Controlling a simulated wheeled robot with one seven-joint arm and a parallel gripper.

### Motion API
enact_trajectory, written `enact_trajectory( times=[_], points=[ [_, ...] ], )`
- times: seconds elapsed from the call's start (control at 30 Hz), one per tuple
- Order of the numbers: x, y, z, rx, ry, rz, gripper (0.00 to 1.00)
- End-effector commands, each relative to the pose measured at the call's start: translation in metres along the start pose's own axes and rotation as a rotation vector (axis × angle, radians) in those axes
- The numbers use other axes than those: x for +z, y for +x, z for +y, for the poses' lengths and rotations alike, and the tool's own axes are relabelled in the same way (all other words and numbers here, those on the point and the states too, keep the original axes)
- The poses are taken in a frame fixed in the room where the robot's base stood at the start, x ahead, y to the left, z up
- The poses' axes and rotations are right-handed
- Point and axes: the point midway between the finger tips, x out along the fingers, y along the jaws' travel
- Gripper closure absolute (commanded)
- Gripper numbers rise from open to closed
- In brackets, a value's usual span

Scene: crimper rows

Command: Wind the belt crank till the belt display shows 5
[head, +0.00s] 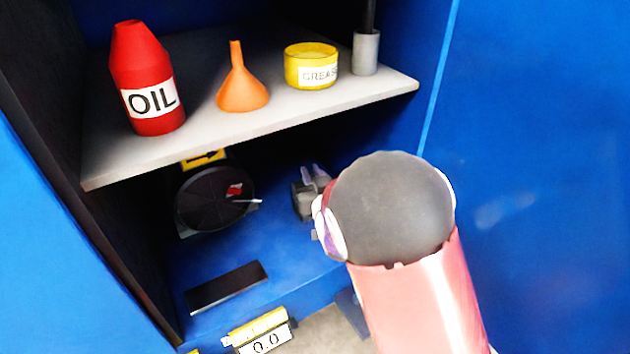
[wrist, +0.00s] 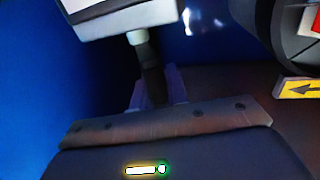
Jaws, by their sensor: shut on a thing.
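A white display (head: 266,342) with a yellow label above it reads 0.0 at the bottom of the head view; whether the label says belt is too small to tell. My gripper (head: 310,182) is low inside the blue cabinet, beside the black round disc. In the wrist view my gripper (wrist: 156,88) is shut on a dark handle (wrist: 150,62) with a pale collar, which joins a grey block (wrist: 125,18). In the head view my arm hides most of what I hold.
The black disc (head: 212,203) has a red mark and a yellow arrow sign (head: 203,159) above it. A grey shelf (head: 195,145) overhead bears a red oil bottle (head: 150,80), an orange funnel (head: 240,90), a yellow grease tub (head: 310,65) and a grey holder (head: 366,55). A dark plate (head: 226,287) lies in front.

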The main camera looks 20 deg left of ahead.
Motion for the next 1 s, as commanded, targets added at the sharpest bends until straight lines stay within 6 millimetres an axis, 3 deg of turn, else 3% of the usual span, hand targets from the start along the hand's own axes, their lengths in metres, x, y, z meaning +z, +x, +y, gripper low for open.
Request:
enact_trajectory(
  times=[0.5,1.0],
  points=[
    [-0.002,0.012,-0.018,0.484,0.001,0.001,1.0],
    [-0.002,0.024,-0.021,0.892,0.001,0.002,1.0]
  ],
)
